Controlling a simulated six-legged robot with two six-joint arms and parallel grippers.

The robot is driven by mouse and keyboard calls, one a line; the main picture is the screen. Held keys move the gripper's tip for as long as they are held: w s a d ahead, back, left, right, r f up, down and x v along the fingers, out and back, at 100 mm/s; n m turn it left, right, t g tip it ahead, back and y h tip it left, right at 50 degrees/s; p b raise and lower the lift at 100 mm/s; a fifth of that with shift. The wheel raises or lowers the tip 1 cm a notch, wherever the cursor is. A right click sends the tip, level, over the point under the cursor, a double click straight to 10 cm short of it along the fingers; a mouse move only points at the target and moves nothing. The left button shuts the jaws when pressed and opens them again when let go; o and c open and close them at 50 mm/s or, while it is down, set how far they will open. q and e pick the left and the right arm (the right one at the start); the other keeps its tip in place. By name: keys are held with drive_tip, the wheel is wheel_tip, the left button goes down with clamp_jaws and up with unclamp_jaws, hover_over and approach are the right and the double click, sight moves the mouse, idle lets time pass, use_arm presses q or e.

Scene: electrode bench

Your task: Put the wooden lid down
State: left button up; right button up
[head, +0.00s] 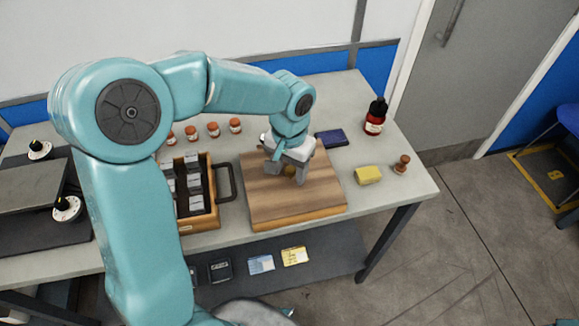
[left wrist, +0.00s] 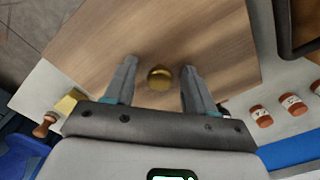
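The wooden lid (head: 268,200) is a broad flat brown board lying level at the middle of the bench, on what looks like a lighter wooden base whose edge shows at the front. It also fills much of the left wrist view (left wrist: 190,32). Its round brass knob (left wrist: 160,78) stands between the fingers of my left gripper (left wrist: 158,70), with a gap visible on both sides. In the head view the left gripper (head: 288,175) points down over the lid and partly hides the knob. My right gripper is in neither view.
Left of the lid is a wooden tray (head: 214,222) with dark compartments and a black handle (head: 232,182). Orange-capped jars (head: 213,129) stand behind. To the right are a dark blue pad (head: 332,139), a red bottle (head: 375,118), a yellow sponge (head: 368,175) and a wooden stamp (head: 402,164).

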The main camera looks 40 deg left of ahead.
sight(290, 171)
use_arm(q)
drive_tip(key=shift+r, duration=0.1)
drive_tip(key=shift+w+r+p, duration=0.1)
drive_tip(key=shift+r+p, duration=0.55)
drive_tip(key=shift+r, duration=0.3)
wheel_tip(290, 171, up, 11)
